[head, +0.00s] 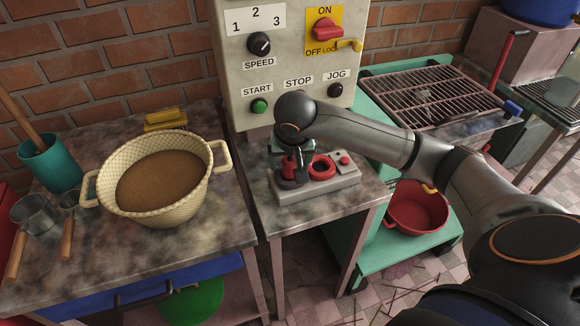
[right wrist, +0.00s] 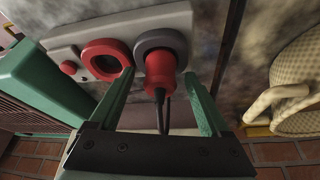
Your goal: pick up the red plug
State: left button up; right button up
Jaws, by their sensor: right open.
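The red plug (right wrist: 159,72) sits in a dark grey ringed socket (right wrist: 160,41) on a pale grey box, with a dark cable hanging from it. Beside it is an empty red-ringed socket (right wrist: 107,60), also visible in the head view (head: 322,167). My right gripper (right wrist: 161,80) is open, its green fingers on either side of the plug with gaps showing. In the head view my right gripper (head: 291,150) is over the box and largely hides the plug. My left gripper is not in view.
The pale grey box (head: 318,188) stands on a small table below the control panel (head: 290,60). A cream basket (head: 158,180) of brown powder stands on the left table. A grill rack (head: 430,92) and a red basin (head: 417,207) are on the right.

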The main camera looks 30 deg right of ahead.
jog(key=shift+w+f, duration=0.15)
jog(key=shift+f, duration=0.3)
grip_shut()
dwell(0.3)
